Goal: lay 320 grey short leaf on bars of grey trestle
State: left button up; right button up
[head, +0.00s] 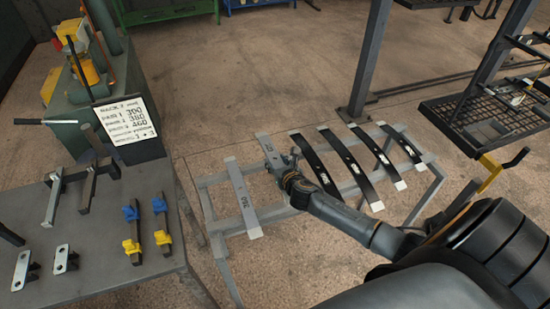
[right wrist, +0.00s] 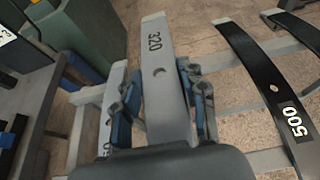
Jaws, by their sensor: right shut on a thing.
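The grey short leaf marked 320 (right wrist: 157,60) lies between the two fingers of my right gripper (right wrist: 160,105), which is shut on it. In the head view the leaf's far end (head: 262,138) shows beyond my right gripper (head: 279,163), over the left part of the grey trestle (head: 274,213). My gripper and arm hide its near end. I cannot tell whether the leaf touches the bars or hangs just above them. Another grey leaf (head: 242,195) lies across the bars to its left, apart from it. My left gripper is not in view.
Several black leaves lie across the trestle to the right, one marked 500 (right wrist: 275,85). A grey bench (head: 105,245) with clamps and fittings stands at the left, with a written sign (head: 128,120) behind. A dark mesh rack (head: 490,120) stands at the right.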

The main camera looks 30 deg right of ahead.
jog(key=shift+s+a+r, duration=0.1)
jog(key=shift+s+r, duration=0.2)
jog(key=shift+r, duration=0.05)
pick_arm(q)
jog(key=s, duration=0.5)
pick_arm(e)
jog(key=shift+p, duration=0.35)
pick_arm(q)
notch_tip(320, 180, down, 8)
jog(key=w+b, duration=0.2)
jog(key=b, duration=0.6)
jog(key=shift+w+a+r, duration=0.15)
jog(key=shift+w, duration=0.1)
pick_arm(e)
notch_tip(320, 180, down, 10)
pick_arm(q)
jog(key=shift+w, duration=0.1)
pick_arm(e)
jog(key=shift+w, duration=0.1)
